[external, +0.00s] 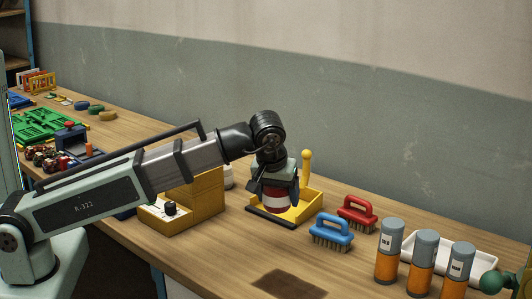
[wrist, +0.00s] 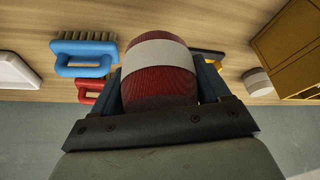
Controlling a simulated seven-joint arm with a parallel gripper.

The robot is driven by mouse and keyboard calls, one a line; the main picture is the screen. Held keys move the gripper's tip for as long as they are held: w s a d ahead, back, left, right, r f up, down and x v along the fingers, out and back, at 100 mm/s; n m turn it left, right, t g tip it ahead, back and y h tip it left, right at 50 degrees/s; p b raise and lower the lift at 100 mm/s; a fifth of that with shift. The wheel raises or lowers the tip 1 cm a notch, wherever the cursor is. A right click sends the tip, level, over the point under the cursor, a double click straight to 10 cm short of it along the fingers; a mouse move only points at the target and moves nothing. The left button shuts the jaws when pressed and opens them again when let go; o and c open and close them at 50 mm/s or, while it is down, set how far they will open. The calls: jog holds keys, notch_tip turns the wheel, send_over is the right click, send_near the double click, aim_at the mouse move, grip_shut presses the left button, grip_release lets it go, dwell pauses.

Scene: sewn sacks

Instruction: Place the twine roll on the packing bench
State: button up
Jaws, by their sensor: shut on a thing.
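The twine roll (external: 277,203), dark red with a pale band, is held between the fingers of my gripper (external: 277,190). In the wrist view the twine roll (wrist: 160,85) fills the space between the two fingers, one on each side of it. The bench top (wrist: 225,55) also shows behind the roll in the wrist view.
A blue brush (external: 331,232) and a red brush (external: 357,213) stand right of the yellow dustpan (external: 315,200). Several orange-and-grey canisters (external: 422,264) and a white tray (external: 470,245) are farther right. A yellow-brown box (external: 205,200) stands left. The front middle of the bench, with a dark patch (external: 288,284), is clear.

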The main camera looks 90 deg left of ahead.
aim_at(273, 202)
jog(key=shift+f, duration=4.95)
jog(key=shift+f, duration=0.15)
jog(key=o, duration=1.1)
jog(key=v, duration=1.2)
jog(key=shift+r, duration=0.2)
